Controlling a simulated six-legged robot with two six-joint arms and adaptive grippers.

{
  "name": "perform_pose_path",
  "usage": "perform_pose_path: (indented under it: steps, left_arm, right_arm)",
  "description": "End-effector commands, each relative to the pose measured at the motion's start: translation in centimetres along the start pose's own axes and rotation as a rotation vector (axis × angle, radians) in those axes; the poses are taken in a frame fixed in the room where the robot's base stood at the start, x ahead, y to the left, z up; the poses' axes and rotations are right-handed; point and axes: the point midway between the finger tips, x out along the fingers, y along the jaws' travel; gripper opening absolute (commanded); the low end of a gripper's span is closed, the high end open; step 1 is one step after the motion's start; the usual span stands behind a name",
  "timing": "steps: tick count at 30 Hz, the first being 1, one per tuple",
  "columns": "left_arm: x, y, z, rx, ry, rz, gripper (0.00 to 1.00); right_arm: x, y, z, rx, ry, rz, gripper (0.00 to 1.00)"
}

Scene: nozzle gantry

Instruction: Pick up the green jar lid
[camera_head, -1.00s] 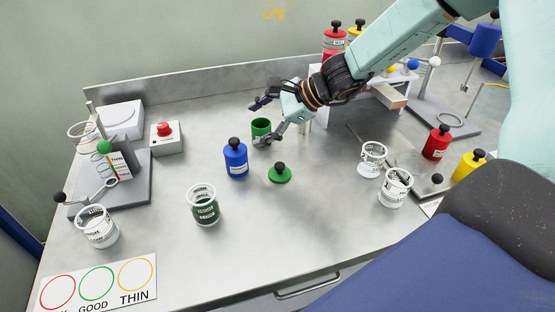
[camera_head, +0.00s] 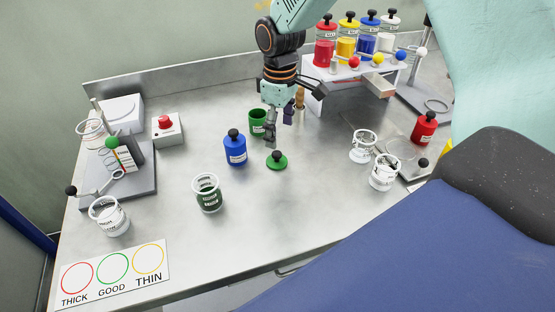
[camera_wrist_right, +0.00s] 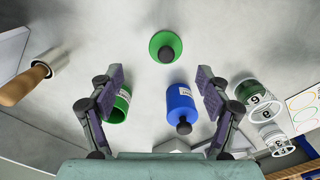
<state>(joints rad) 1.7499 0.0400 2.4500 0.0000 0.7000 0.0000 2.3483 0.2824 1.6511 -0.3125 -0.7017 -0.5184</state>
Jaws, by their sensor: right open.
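The green jar lid (camera_head: 277,163) has a black knob and lies on the metal table, just right of the blue jar (camera_head: 235,150). In the right wrist view the lid (camera_wrist_right: 165,46) shows at the top centre, beyond the open fingers. My right gripper (camera_head: 279,136) hangs above the table, just behind the lid and apart from it. In the wrist view my right gripper (camera_wrist_right: 160,75) has its purple-padded fingers spread wide with nothing held. The open green jar (camera_head: 257,121) stands behind the lid, partly beside the gripper. My left gripper is not in view.
A blue jar stands close left of the lid. A cup of green liquid (camera_head: 207,195) is at front left. Clear cups (camera_head: 363,147) stand at right. A wooden-handled tool in a holder (camera_head: 299,112) is behind the gripper. The table in front of the lid is clear.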

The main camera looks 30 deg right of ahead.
Motion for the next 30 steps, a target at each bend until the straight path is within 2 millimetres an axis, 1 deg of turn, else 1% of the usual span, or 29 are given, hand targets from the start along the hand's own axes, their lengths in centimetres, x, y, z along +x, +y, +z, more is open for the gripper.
perform_pose_path:
  steps: [3, 8, 13, 16, 20, 26, 30]
  left_arm:
    - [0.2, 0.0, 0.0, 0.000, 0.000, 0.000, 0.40]
    - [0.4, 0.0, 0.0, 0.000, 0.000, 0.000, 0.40]
    - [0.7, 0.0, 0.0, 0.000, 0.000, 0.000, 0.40]
    - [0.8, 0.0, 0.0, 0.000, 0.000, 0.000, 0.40]
    - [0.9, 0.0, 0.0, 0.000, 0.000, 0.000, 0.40]
    - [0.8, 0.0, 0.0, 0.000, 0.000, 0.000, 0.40]
    - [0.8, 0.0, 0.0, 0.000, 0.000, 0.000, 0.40]
  right_arm:
    - [1.3, -0.1, 0.0, 0.001, -0.001, -0.002, 0.77]
    - [3.0, -0.3, 0.0, 0.003, 0.000, -0.002, 0.77]
    - [5.6, -1.0, 0.0, 0.004, -0.002, -0.004, 0.77]
    - [6.8, -0.9, -0.1, 0.006, 0.000, -0.003, 0.77]
    - [7.5, -1.0, -0.1, 0.006, 0.002, -0.001, 0.77]
    - [7.5, -1.0, -0.1, 0.006, 0.003, -0.001, 0.77]
    - [7.5, -1.0, -0.1, 0.006, 0.003, -0.002, 0.67]
